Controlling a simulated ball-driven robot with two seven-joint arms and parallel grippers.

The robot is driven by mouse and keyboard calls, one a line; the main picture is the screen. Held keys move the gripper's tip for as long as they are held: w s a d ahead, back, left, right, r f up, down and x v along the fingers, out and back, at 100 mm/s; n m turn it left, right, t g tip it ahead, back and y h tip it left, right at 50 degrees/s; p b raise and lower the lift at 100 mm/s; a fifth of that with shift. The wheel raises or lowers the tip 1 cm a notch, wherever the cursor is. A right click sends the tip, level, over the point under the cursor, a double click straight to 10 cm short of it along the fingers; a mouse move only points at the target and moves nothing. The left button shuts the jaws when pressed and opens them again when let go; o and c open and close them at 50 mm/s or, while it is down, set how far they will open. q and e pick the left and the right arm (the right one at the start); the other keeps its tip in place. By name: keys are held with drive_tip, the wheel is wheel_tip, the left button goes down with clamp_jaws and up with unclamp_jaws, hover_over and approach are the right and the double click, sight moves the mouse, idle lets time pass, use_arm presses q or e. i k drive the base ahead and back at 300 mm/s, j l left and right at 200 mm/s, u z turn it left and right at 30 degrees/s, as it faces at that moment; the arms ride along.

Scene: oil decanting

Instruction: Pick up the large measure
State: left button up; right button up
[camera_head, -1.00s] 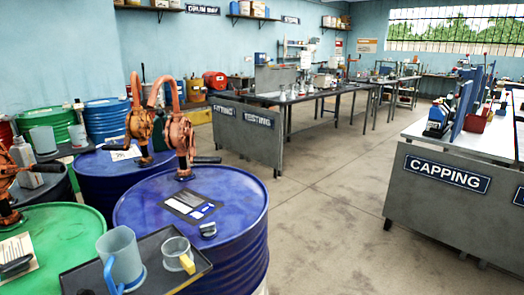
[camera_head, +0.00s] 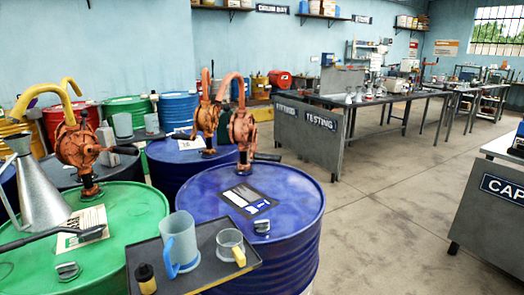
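A tall translucent grey-blue measure (camera_head: 179,240) with a blue handle stands upright on a dark tray (camera_head: 205,281), in the lower middle of the head view. It is the larger of the two measures on this tray. A smaller clear measure (camera_head: 228,242) with a yellow handle stands just right of it. A small dark bottle (camera_head: 146,277) with a yellowish base is at the tray's left. Neither of my grippers is in view.
The tray lies at the front of a green drum (camera_head: 130,205) and a blue drum (camera_head: 293,190). Orange hand pumps (camera_head: 80,150) rise behind it. A metal funnel (camera_head: 38,190) stands at left. Open floor (camera_head: 390,215) lies right, before the capping bench (camera_head: 485,215).

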sight(43, 208)
drive_tip(key=u, duration=1.45)
drive_tip(key=i+j, duration=0.2)
drive_tip(key=j, duration=0.15)
drive_tip(key=k+u, duration=0.05)
